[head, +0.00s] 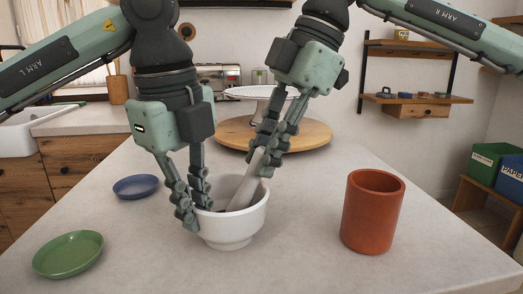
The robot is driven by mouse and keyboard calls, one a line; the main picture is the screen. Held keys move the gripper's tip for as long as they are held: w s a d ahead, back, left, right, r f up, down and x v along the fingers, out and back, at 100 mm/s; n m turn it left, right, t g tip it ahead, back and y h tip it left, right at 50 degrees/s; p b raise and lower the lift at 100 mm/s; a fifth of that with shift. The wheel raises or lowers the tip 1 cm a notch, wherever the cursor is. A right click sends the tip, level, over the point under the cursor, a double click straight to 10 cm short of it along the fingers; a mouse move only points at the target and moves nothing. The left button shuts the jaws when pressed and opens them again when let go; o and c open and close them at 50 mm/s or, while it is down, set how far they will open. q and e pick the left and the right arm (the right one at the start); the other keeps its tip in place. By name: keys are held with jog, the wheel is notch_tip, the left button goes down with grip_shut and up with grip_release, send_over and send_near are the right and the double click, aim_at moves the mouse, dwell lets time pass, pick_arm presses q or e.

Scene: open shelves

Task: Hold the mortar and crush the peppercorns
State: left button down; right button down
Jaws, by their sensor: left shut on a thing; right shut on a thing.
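The white mortar (232,228) stands upright on the pale worktop in the head view. My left gripper (197,213) is shut on the mortar's left side, its fingers at the rim. The pale grey pestle (244,194) leans in the mortar, its top tilted to the right and its lower end inside the bowl. My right gripper (262,160) is shut on the upper part of the pestle, above the mortar's right rim. The peppercorns cannot be made out clearly; the bowl's inside is mostly hidden by the fingers and rim.
A terracotta cup (372,212) stands to the right of the mortar. A green plate (68,254) and a blue plate (136,187) lie on the left. A round wooden board (312,136) with a white stand (262,92) is behind. The worktop's front right is clear.

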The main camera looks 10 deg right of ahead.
jog(key=shift+f, duration=0.1)
jog(key=shift+w+a, duration=0.45)
jog(key=shift+a, duration=0.05)
jog(key=shift+s+a, duration=0.45)
jog(key=shift+s, duration=0.05)
jog(key=shift+s, duration=0.1)
